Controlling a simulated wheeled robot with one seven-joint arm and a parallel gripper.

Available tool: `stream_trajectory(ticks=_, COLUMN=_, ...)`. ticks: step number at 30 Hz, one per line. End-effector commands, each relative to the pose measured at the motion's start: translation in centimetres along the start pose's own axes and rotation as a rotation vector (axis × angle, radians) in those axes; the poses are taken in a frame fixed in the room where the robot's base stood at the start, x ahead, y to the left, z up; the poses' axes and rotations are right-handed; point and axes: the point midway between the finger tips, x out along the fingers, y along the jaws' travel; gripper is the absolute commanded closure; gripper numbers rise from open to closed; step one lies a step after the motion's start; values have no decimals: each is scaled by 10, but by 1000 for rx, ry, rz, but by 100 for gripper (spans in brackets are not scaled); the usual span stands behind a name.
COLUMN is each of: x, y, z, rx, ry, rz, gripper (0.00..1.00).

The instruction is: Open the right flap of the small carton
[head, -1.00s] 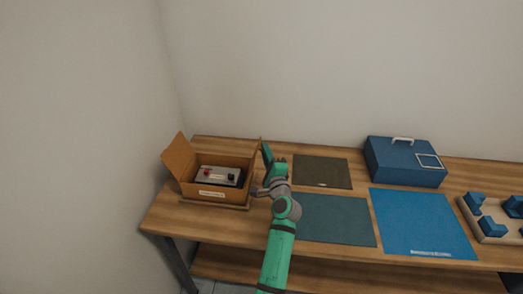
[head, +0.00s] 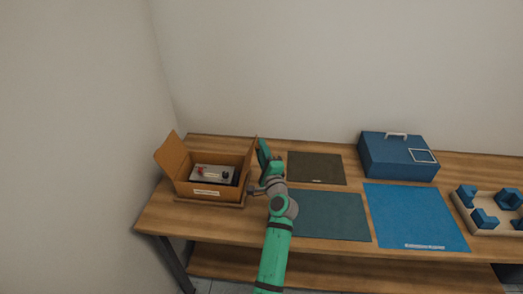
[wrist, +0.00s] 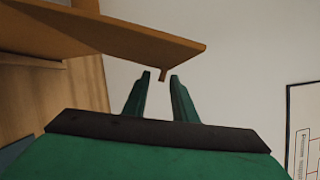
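The small carton (head: 213,190) is a brown box at the left end of the table. Its left flap (head: 172,152) stands open and leans outward. Its right flap (head: 252,152) shows almost edge-on and stands about upright. Inside the carton lies a grey device with a red and a black knob (head: 212,173). My gripper (head: 263,147) is just right of the right flap. In the wrist view a brown panel, apparently this flap (wrist: 120,35), crosses above my green fingers (wrist: 160,75). They are apart with nothing clearly between them. A small tab of the panel hangs near the fingertips; contact is unclear.
The carton stands on a thin brown base (head: 205,203). To the right lie a dark mat (head: 317,168), a teal mat (head: 330,215) and a blue mat (head: 415,215). A blue case (head: 395,158) and a tray with blue blocks (head: 480,228) stand further right.

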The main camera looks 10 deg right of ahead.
Motion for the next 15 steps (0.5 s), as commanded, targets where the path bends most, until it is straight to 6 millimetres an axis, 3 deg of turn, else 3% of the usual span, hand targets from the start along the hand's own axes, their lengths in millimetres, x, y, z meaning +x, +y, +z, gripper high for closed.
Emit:
stream_trajectory(ticks=5, x=-14, y=1, z=1, rx=0, ry=-1, rz=1, gripper=75)
stream_trajectory(ticks=15, x=-76, y=1, z=-3, rx=-2, ry=4, rz=0, gripper=75)
